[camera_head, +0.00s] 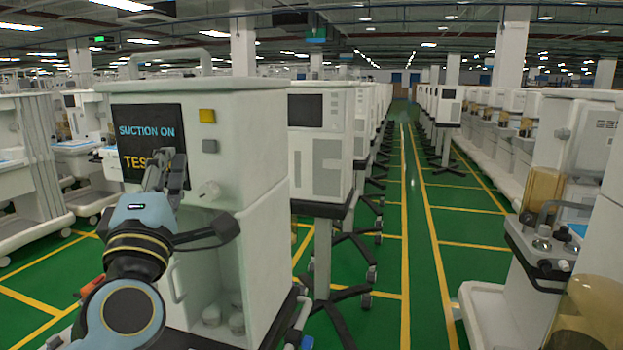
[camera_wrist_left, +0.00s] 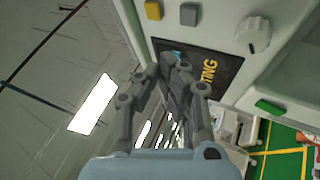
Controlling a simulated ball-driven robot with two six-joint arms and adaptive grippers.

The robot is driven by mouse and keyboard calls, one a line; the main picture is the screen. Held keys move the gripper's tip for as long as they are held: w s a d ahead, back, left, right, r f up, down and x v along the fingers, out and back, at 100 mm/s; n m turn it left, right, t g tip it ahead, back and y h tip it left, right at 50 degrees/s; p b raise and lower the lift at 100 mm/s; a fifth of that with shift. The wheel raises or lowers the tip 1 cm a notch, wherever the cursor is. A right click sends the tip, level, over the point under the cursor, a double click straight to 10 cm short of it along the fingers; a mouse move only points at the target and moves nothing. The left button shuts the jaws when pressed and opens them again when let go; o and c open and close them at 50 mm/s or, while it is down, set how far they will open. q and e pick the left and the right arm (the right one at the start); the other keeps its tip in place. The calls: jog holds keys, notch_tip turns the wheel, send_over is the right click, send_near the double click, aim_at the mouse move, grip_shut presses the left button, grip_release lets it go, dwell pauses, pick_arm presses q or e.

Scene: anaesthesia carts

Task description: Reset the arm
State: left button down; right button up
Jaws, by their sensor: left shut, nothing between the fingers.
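My left gripper (camera_head: 168,160) is shut and empty in the head view, raised in front of the dark screen (camera_head: 147,140) of a white cart (camera_head: 250,130). The screen reads "SUCTION ON" in blue with yellow text partly hidden by my gripper. In the left wrist view my left gripper (camera_wrist_left: 172,62) has its fingertips together over the edge of the screen (camera_wrist_left: 222,72). I cannot tell whether the fingertips touch the screen. My right gripper is not in view.
The cart's front has a yellow button (camera_head: 207,115), a grey button (camera_head: 209,146) and a pale knob (camera_head: 209,190). More carts (camera_head: 320,130) stand in a row behind it. Machines with amber canisters (camera_head: 541,188) line the right. The green aisle (camera_head: 420,220) is free.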

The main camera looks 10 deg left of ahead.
pick_arm(q)
jog(key=s+d+f+m+g+h, duration=0.3)
jog(key=s+f+m+g+h, duration=0.2)
jog(key=f+m, duration=0.4)
jog(key=s+d+f+m+g+h, duration=0.4)
jog(key=s+f+m+g, duration=0.1)
jog(key=f+m, duration=0.35)
jog(key=s+a+f+m+g+y, duration=0.2)
jog(key=s+a+f+g, duration=0.25)
jog(key=s, duration=0.45)
jog(key=s+a+f+m+g+y, duration=0.25)
jog(key=s+g, duration=0.25)
jog(key=s, duration=0.4)
jog(key=s+a+f+h+b, duration=0.2)
jog(key=f+b, duration=0.8)
jog(key=f, duration=2.7)
jog(key=s+a+f+g+b, duration=0.1)
jog(key=s+f+b, duration=0.2)
jog(key=s+f, duration=0.6)
jog(key=s+a+f+g+b, duration=0.1)
jog(key=s+f+b, duration=0.3)
jog(key=s+f, duration=0.5)
notch_tip(320, 180, down, 5)
jog(key=shift+s+y, duration=0.2)
jog(key=shift+y, duration=0.25)
